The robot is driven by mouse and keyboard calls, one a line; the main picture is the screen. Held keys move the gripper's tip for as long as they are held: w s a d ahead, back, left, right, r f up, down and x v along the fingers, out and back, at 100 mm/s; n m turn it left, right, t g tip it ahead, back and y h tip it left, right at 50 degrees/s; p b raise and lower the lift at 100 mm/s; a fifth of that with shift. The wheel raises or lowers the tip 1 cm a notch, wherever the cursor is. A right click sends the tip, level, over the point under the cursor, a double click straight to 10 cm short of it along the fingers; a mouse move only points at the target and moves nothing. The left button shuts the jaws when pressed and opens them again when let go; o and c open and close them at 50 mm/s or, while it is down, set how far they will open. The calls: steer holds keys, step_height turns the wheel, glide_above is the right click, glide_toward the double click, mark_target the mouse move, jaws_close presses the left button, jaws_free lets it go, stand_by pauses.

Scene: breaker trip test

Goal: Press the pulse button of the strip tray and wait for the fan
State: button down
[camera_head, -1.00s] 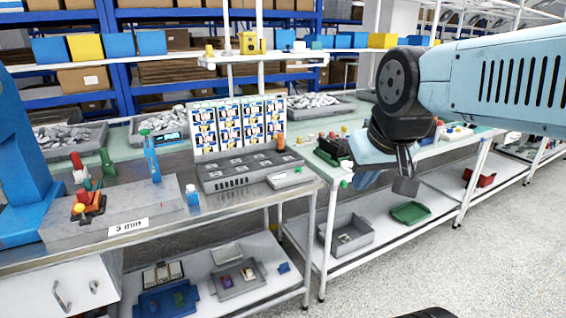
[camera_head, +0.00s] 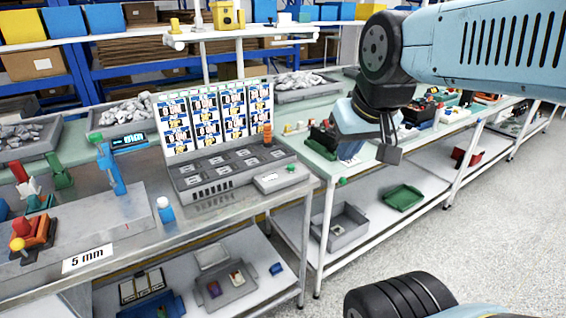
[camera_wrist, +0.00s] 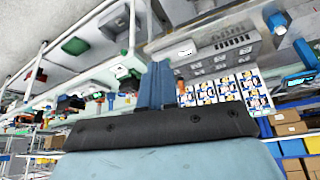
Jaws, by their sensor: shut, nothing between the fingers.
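The grey strip tray (camera_head: 232,174), with several slots and a board of picture cards (camera_head: 220,118) behind it, sits on the metal bench. At its right front is a small grey box (camera_head: 281,179) with a white label and a green button (camera_head: 291,168). The tray (camera_wrist: 222,62) also shows tilted in the wrist view. My gripper (camera_head: 350,152) is right of the tray, apart from it, over the neighbouring green-topped bench. Its blue fingers (camera_wrist: 157,84) are shut and empty. I cannot make out a fan.
A blue bottle (camera_head: 166,210), a blue upright tool (camera_head: 112,170) and an orange-red device with a yellow knob (camera_head: 34,236) stand left on the bench. Grey bins (camera_head: 308,88) of parts stand behind. The green-topped bench holds dark trays at right. Open floor (camera_head: 490,220) lies at right.

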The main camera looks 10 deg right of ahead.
steer(key=m+t+y, duration=0.2)
steer(key=m+y, duration=0.2)
steer(key=m, duration=1.7)
glide_above(293, 167)
step_height(293, 167, down, 14)
steer(key=shift+r, duration=0.25)
steer(key=shift+a+f+y, duration=0.1)
steer(key=shift+f+y, duration=0.05)
steer(key=shift+y, duration=0.15)
steer(key=shift+f, duration=4.3)
